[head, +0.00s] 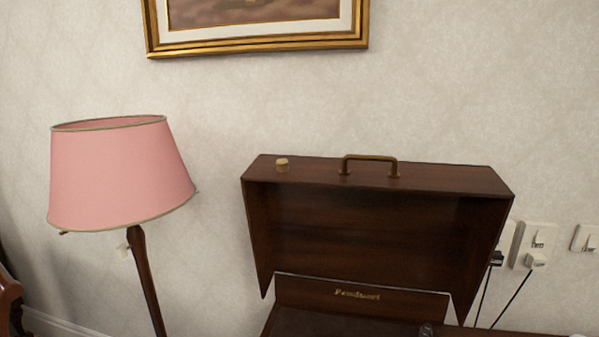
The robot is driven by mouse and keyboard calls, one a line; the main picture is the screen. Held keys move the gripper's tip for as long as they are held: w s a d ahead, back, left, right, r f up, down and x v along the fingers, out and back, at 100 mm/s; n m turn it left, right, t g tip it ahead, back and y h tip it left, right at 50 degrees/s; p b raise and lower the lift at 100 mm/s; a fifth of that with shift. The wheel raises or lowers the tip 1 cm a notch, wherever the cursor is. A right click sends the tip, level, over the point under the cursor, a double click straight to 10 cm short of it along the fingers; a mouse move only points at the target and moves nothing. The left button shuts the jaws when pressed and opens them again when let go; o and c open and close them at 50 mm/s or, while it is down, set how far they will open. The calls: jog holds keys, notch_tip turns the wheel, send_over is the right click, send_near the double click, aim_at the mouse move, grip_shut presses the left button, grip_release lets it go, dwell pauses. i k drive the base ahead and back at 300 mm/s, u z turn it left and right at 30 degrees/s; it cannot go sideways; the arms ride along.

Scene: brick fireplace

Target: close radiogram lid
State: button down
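The radiogram lid (365,225) is dark brown wood and stands raised, with its hollow inner side facing me. A brass handle (369,159) sits on the edge that is now uppermost. A small pale knob-like piece (282,164) is on the same edge, left of the handle. Below the lid, part of the radiogram body (362,298) shows, with a panel bearing gold lettering; the rest is cut off by the bottom of the picture. My gripper is not in view.
A floor lamp with a pink shade (118,175) stands to the left of the radiogram. A gold-framed picture (257,45) hangs on the pale wall above. Wall sockets (533,244) with plugs and dark cables are at the right.

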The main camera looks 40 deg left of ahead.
aim_at(379, 220)
jog(key=u, duration=0.85)
jog(key=k, duration=0.9)
jog(key=u, duration=0.5)
jog(key=i, duration=1)
